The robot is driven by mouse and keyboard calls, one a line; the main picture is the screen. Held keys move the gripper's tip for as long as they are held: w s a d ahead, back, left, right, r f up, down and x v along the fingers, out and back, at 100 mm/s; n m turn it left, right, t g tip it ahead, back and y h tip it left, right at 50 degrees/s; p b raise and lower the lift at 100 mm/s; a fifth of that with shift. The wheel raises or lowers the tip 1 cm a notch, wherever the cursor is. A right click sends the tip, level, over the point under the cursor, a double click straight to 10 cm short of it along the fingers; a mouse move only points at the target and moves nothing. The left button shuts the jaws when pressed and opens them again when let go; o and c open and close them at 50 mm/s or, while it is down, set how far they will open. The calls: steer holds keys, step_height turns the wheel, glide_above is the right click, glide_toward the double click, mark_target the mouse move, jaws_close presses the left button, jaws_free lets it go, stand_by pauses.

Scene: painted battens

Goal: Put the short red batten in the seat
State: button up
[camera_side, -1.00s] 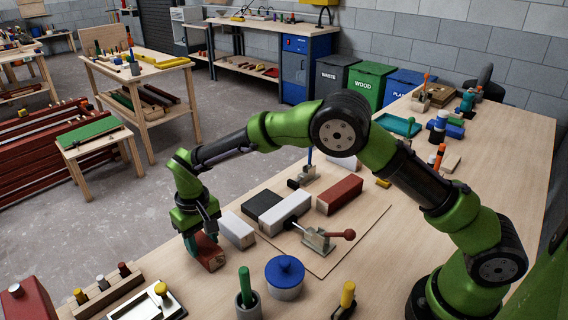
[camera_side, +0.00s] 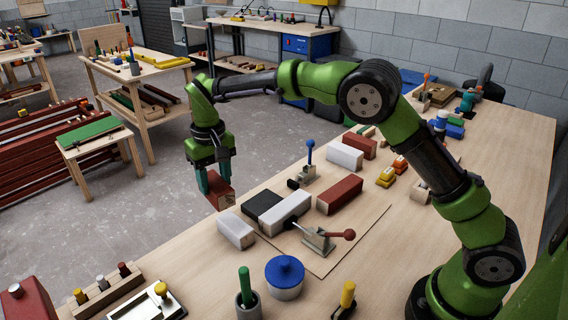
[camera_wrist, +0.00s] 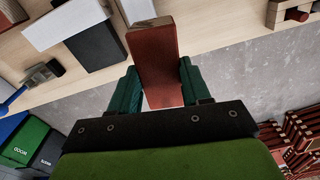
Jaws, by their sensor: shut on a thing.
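My gripper (camera_side: 214,178) is shut on the short red batten (camera_side: 221,193) and holds it in the air by the table's left edge. In the wrist view the batten (camera_wrist: 154,52) sits between the two green fingers (camera_wrist: 159,78), its pale end face pointing away from my palm. A thin board (camera_side: 350,238) on the table carries a black block (camera_side: 262,205), a white batten (camera_side: 287,212) beside it, and a longer red batten (camera_side: 340,195) apart to the right. Which gap is the seat I cannot tell for certain.
A loose white batten (camera_side: 236,231) lies near the board's left side. A blue-lidded pot (camera_side: 285,277) and a cup with a green handle (camera_side: 246,298) stand in front.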

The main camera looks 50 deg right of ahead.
steer(key=d+r+n, duration=0.1)
steer(key=d+r, duration=0.2)
steer(key=d, duration=0.8)
steer(key=d+r+n, duration=0.1)
steer(key=d+r, duration=0.3)
steer(key=d, duration=0.7)
steer(key=f, duration=1.8)
steer(key=shift+s+a, duration=0.25)
steer(key=shift+s, duration=0.1)
steer(key=shift+f, duration=0.15)
